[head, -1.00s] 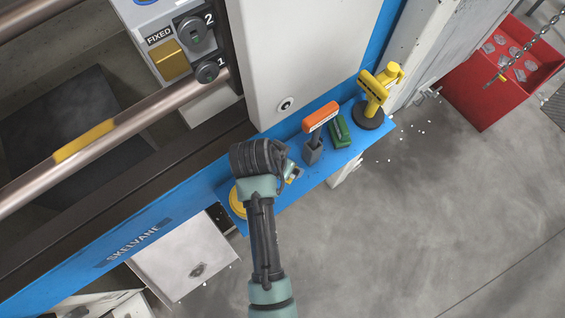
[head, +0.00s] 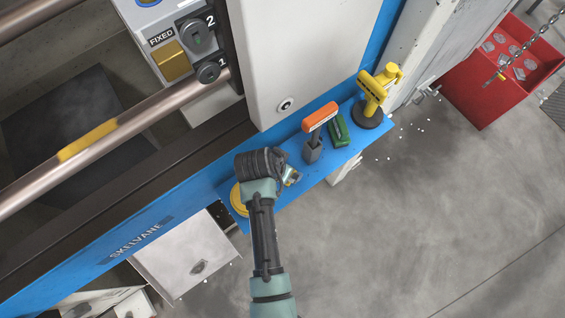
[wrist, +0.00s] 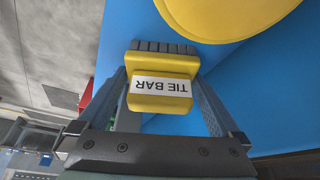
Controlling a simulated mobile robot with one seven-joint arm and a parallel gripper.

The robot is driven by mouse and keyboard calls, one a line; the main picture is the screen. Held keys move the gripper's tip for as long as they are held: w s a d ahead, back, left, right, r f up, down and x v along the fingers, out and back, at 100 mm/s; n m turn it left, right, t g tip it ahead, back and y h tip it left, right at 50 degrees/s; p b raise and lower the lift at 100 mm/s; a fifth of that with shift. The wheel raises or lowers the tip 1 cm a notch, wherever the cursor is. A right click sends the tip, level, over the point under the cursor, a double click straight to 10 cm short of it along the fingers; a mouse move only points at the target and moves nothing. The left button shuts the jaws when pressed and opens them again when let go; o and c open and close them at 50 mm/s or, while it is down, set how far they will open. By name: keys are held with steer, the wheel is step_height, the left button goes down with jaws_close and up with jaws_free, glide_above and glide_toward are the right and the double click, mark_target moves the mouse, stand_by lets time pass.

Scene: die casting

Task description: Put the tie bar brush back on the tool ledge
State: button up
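The tie bar brush (wrist: 163,95) is a yellow block with a white "TIE BAR" label, upside down in the wrist view, and a dark bristle strip. My gripper (wrist: 162,82) has one finger on each side of it and is shut on it. The bristles point towards the blue tool ledge (wrist: 240,75); I cannot tell whether they touch. In the head view my gripper (head: 289,175) is over the left part of the ledge (head: 322,169), largely hidden by my wrist.
A round yellow thing (head: 238,200) lies at the ledge's left end. An orange-handled tool (head: 319,117), a green block (head: 339,130) and a yellow tool on a dark round base (head: 372,92) stand to the right. A red bin (head: 505,70) is at the far right.

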steer(key=shift+r, duration=0.1)
steer(key=v, duration=1.2)
steer(key=shift+b, duration=0.35)
steer(key=shift+w, duration=0.1)
